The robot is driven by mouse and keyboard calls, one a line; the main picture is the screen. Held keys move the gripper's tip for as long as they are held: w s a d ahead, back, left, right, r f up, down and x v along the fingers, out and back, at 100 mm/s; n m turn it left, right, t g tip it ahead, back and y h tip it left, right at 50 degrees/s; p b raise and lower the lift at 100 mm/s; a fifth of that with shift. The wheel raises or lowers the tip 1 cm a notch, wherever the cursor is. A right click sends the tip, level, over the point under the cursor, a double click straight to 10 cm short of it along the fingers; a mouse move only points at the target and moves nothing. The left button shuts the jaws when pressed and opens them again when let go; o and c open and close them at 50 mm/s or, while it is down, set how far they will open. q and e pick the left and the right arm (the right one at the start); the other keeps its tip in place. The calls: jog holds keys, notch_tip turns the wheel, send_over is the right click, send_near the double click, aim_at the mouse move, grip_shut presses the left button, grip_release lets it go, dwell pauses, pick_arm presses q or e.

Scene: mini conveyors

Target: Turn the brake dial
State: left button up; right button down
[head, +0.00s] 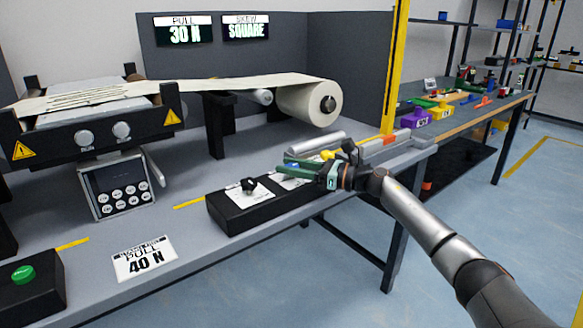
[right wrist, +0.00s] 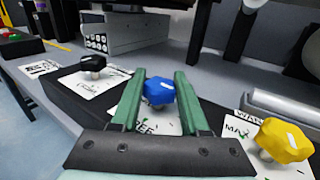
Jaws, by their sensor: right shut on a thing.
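A black control box (head: 232,217) on the bench carries a row of dials. A black dial (head: 249,186) is at its left end and also shows in the right wrist view (right wrist: 92,64). A blue dial (right wrist: 158,91) is in the middle, on a white label that is mostly covered. A yellow dial (right wrist: 283,141) is to the right, by a label reading "MAX". I cannot read which one is named brake. My right gripper (head: 290,167), with green fingers, is shut on the blue dial, one finger on each side. My left gripper is not in view.
Screens on the panel read "PULL 30 N" (head: 185,30) and "SKEW SQUARE" (head: 246,27). A card (head: 145,259) on the bench reads "PULL 40 N". A web roll (head: 310,104) stands behind the box. A green button (head: 22,274) is at front left.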

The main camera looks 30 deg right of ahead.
jog(key=shift+c, duration=2)
grip_release()
jog(key=v, duration=0.6)
jog(key=shift+f, duration=0.1)
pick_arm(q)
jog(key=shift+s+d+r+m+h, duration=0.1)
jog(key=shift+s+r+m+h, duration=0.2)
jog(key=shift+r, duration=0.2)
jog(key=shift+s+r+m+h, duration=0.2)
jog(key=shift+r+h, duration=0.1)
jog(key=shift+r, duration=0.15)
pick_arm(e)
jog(key=v, duration=0.6)
jog(key=shift+s+d, duration=0.15)
jog(key=shift+s, duration=0.05)
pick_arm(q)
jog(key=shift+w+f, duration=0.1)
